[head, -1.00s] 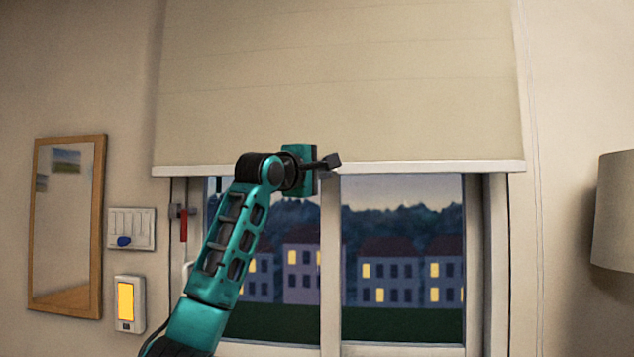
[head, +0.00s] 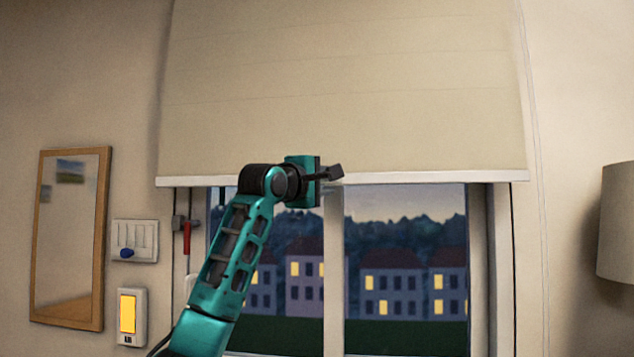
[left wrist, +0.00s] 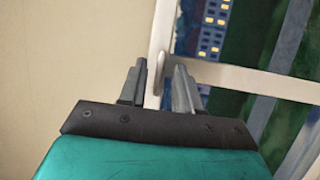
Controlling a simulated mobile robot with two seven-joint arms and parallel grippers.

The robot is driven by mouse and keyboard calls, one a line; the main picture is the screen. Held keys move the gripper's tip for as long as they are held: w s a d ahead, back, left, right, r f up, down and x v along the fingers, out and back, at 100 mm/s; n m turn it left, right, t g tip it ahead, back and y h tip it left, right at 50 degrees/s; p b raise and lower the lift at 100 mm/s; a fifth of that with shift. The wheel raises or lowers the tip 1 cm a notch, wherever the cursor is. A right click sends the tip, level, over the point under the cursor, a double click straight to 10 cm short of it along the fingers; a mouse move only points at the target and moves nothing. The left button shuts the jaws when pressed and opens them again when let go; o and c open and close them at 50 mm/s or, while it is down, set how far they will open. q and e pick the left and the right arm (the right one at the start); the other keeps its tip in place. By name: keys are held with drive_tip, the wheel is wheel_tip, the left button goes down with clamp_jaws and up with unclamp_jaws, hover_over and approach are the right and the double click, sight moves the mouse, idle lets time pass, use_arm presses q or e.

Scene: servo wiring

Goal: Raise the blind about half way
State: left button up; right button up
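The cream blind (head: 350,90) hangs over the upper part of the window, its pale bottom bar (head: 430,178) crossing above the visible glass. My left gripper (head: 336,172) is in front of the bar near the middle. In the left wrist view, my left gripper's fingers (left wrist: 160,85) are apart, one on each side of the bar (left wrist: 163,20). A small pale rounded tab (left wrist: 158,48) shows in line with the gap, just beyond the fingertips. My right gripper is not in view.
A mirror (head: 70,240), a slider panel (head: 135,240) and a lit switch (head: 130,316) are on the left wall. A red-handled item (head: 186,236) is beside the window frame. A lampshade (head: 617,222) stands at the right.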

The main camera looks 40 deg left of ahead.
use_arm(q)
drive_tip(key=s+d+f+b, duration=0.1)
drive_tip(key=s+d+b, duration=0.1)
drive_tip(key=s, duration=1)
drive_tip(key=shift+s+f+b, duration=0.2)
drive_tip(key=shift+s+b, duration=0.1)
drive_tip(key=shift+b, duration=0.55)
drive_tip(key=shift+w, duration=0.1)
